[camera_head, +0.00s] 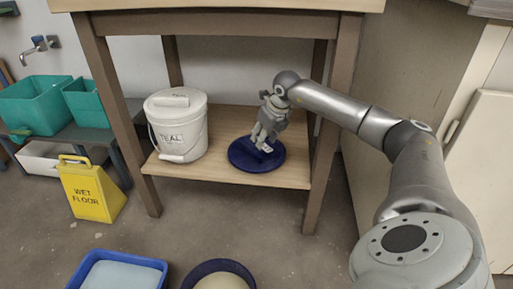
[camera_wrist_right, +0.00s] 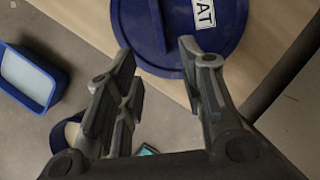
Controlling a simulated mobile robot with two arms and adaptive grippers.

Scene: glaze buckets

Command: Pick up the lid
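The dark blue round lid (camera_head: 243,157) lies flat on the lower wooden shelf, right of the white bucket. In the right wrist view the lid (camera_wrist_right: 226,36) has a raised blue bar handle (camera_wrist_right: 153,22) and a white label, partly cut off, reading "AT". My right gripper (camera_head: 265,143) is over the lid and hides part of it. In the right wrist view its fingers (camera_wrist_right: 158,58) are spread apart with nothing between them, and the handle lies just ahead of the tips. My left gripper is not in view.
A lidded white bucket (camera_head: 178,130) labelled "TEAL" stands on the shelf (camera_head: 222,122). The tabletop (camera_head: 220,4) overhangs it, with wooden legs at the corners. On the floor are a blue tray (camera_head: 150,264), a blue-rimmed round bucket (camera_head: 239,266) and a yellow wet-floor sign (camera_head: 90,190).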

